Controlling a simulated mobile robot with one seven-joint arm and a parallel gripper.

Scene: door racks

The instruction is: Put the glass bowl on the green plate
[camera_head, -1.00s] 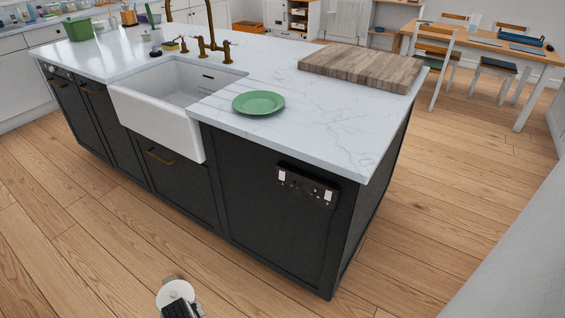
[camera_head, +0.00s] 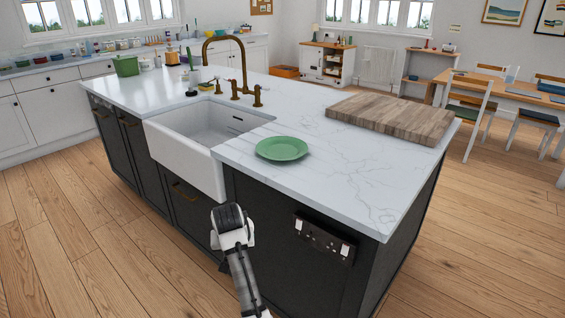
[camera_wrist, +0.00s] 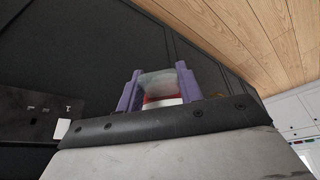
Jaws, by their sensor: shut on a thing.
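The green plate (camera_head: 282,148) lies flat and empty on the white marble island top, right of the sink. My gripper's purple fingers (camera_wrist: 157,84) are shut on a clear, see-through thing, which looks like the glass bowl (camera_wrist: 158,80). Its shape is only partly visible between the fingers, with a red and white patch low behind it. In the head view my arm rises in front of the island's dark side, below and left of the plate. The fingers and the bowl cannot be made out there.
The white sink (camera_head: 200,150) with a brass tap (camera_head: 225,55) is left of the plate. A thick wooden board (camera_head: 390,120) lies behind and right of it. A green pot (camera_head: 125,66) stands at the far left. The marble around the plate is clear. The island's front edge (camera_head: 310,205) stands near my arm.

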